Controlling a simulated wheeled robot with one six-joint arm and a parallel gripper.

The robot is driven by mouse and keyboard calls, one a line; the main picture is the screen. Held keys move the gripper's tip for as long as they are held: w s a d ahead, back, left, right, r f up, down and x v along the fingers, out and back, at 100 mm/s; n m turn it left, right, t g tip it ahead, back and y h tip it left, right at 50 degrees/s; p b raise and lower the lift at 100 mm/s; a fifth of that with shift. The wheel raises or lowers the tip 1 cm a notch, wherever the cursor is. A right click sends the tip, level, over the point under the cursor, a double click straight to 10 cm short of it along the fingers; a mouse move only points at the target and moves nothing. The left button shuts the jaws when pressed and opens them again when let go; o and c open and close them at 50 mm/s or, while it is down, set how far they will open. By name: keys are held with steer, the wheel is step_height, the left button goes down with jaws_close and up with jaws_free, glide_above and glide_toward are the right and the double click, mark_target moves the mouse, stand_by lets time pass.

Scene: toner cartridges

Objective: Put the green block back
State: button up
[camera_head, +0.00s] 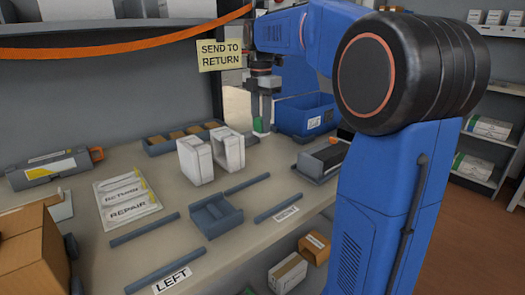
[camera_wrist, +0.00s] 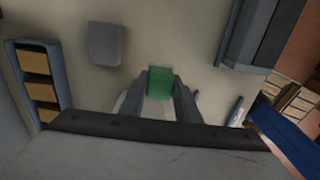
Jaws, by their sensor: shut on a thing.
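The green block (camera_wrist: 160,82) is between the two fingertips of my gripper (camera_wrist: 160,90) in the wrist view. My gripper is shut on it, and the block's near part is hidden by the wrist. In the head view a small piece of the green block (camera_head: 258,124) shows below my gripper (camera_head: 262,112), at the back of the table, left of the blue bin. I cannot tell whether the block touches the table. A long tray (camera_head: 150,149) with several brown blocks stands to the left; it also shows in the wrist view (camera_wrist: 13,62).
White upright parts (camera_head: 196,160) stand in front of my gripper. The blue bin (camera_head: 293,122) is close on its right. A dark cartridge in a holder (camera_head: 320,158) lies nearer the front. A "SEND TO RETURN" sign (camera_head: 220,54) hangs behind. An orange band (camera_head: 120,48) crosses the upper left.

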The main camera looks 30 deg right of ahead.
steer(key=shift+f, duration=4)
steer(key=shift+f, duration=0.15)
steer(key=o, duration=1)
step_height(320, 180, up, 12)
steer(key=shift+r, duration=0.2)
